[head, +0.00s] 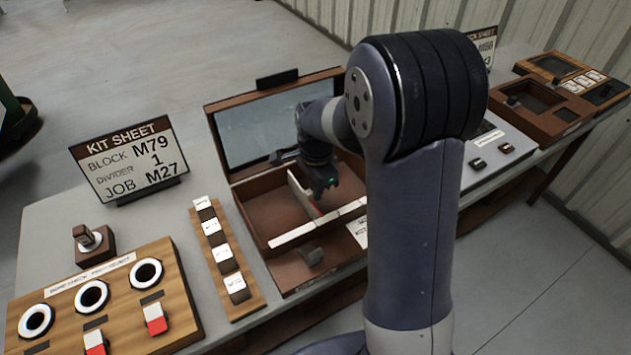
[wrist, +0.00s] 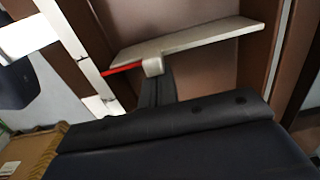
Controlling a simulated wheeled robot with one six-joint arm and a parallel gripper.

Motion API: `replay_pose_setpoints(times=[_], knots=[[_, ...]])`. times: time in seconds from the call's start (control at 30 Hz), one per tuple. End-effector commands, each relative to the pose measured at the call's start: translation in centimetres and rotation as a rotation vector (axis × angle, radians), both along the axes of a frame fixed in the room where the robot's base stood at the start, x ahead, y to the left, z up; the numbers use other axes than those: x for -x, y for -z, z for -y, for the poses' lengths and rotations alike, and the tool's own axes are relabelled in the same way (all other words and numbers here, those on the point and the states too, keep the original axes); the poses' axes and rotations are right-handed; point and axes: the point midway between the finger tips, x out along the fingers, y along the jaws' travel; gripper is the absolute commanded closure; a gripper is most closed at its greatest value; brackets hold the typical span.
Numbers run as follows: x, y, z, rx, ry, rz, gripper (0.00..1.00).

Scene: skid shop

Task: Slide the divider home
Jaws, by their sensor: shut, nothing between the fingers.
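The divider (head: 301,195) is a thin pale slab with a red edge mark, standing inside the open wooden box (head: 252,232) in the head view. The divider also shows in the wrist view (wrist: 195,44), with red along its edge at the left end. My gripper (head: 321,188) reaches down into the box beside the divider. In the wrist view its shut fingers (wrist: 154,72) are empty, with the pale tip at the divider's lower edge. I cannot tell whether it touches. White label strips (head: 292,237) run along the box's front rim. My arm hides the box's right part.
A kit sheet (head: 128,162) reads block M79, divider 1, job M27. A block rack (head: 226,258) and a board with round holes (head: 110,300) stand left. A small grey piece (head: 312,256) sits before the box. The raised lid (head: 262,125) stands behind.

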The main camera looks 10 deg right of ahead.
Motion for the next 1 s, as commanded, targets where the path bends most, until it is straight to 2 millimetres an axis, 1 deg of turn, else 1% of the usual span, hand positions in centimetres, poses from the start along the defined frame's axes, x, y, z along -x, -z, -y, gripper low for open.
replay_pose_setpoints(times=[0.5,1.0], knots=[[0.8,0.0,-2.5,0.000,-0.002,0.000,1.00],[1.0,0.0,-2.9,-0.001,-0.002,0.000,1.00]])
